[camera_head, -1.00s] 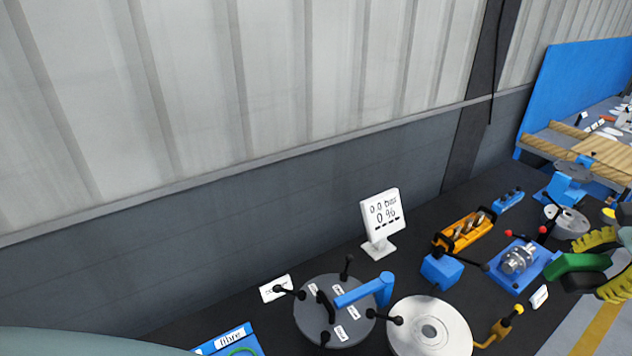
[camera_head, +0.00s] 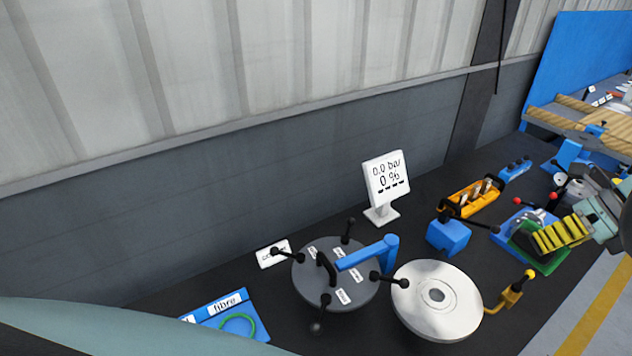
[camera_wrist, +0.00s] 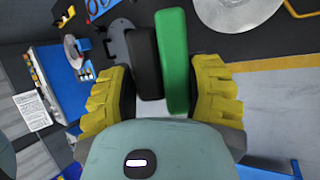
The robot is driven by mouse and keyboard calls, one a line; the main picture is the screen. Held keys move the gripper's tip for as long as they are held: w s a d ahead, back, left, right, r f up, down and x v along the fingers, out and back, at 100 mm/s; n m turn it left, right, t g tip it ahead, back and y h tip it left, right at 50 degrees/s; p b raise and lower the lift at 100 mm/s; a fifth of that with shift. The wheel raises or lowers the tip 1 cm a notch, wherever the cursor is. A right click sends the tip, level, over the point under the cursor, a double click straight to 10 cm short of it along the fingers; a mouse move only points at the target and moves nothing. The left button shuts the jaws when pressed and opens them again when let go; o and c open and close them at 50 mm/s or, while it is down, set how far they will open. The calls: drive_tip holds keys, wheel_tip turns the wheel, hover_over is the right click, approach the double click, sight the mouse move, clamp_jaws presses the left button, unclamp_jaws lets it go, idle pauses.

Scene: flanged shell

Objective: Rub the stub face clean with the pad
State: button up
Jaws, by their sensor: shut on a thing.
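My gripper (camera_head: 558,236), with yellow ridged fingers, is at the right of the head view. It is shut on the pad, a green block (camera_head: 543,258) with a dark part beside it. In the wrist view the pad (camera_wrist: 174,62) stands between the yellow fingers. A blue fixture (camera_head: 507,222) with red-knobbed levers carries the silver stub (camera_head: 541,217). The pad and fingers lie in front of the fixture in the head view and hide much of it. I cannot tell whether the pad touches the stub face.
A grey disc with black knobs (camera_head: 363,291) and a pale round flange (camera_head: 455,315) stand left of the fixture. A blue block (camera_head: 447,236), an orange tool tray (camera_head: 473,197) and a white display (camera_head: 386,182) are nearby. A blue tray (camera_head: 258,323) labelled "fibre" is lower left.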

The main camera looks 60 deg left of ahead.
drive_tip(key=f+m+y, duration=0.1)
drive_tip(key=a+f+m+b, duration=0.1)
drive_tip(key=m, duration=0.1)
drive_tip(key=shift+s+f+y+b, duration=0.1)
drive_tip(key=shift+f+y+b, duration=0.2)
drive_tip(key=shift+y, duration=0.1)
drive_tip(key=a+f+m+t+y+b, duration=0.1)
drive_tip(key=f+m+t+y+b, duration=0.3)
drive_tip(key=f+b, duration=0.7)
drive_tip(key=s+a+f+m+t+y+b, duration=0.1)
drive_tip(key=f+m+t+y+b, duration=0.4)
drive_tip(key=f, duration=1.6)
drive_tip(key=a+m+t+b, duration=0.1)
drive_tip(key=m+t+b, duration=0.2)
drive_tip(key=m+b, duration=0.4)
drive_tip(key=shift+s+a+f+m, duration=0.15)
drive_tip(key=shift+a+f+m, duration=0.05)
drive_tip(key=shift+m, duration=0.3)
